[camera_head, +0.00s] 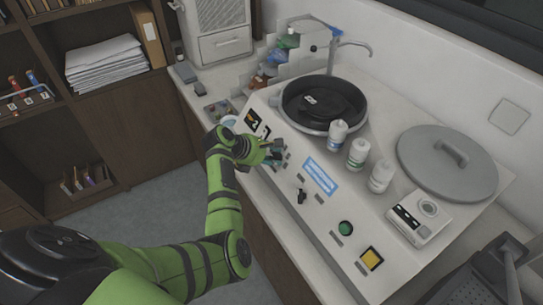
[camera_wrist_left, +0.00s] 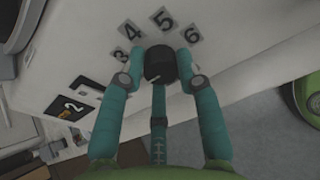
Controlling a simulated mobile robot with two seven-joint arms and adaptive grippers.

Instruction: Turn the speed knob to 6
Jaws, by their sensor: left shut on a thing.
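The black speed knob (camera_wrist_left: 159,62) sits in the middle of the left wrist view, with number labels 3, 4, 5 (camera_wrist_left: 163,20) and 6 (camera_wrist_left: 191,34) in an arc beyond it. A short pale mark shows on its near side, but I cannot tell which number it points to. My left gripper (camera_wrist_left: 160,75) has its teal fingers on both sides of the knob, shut on it. In the head view my left gripper (camera_head: 270,150) is at the left part of the sloped control panel (camera_head: 295,172), hiding most of the knob.
On the panel are a black switch (camera_head: 301,196), a green button (camera_head: 346,228) and a yellow button (camera_head: 371,258). Several white bottles (camera_head: 357,153) stand above it, beside a black round bowl (camera_head: 322,101) and a grey lid (camera_head: 447,160). Floor lies open at the left.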

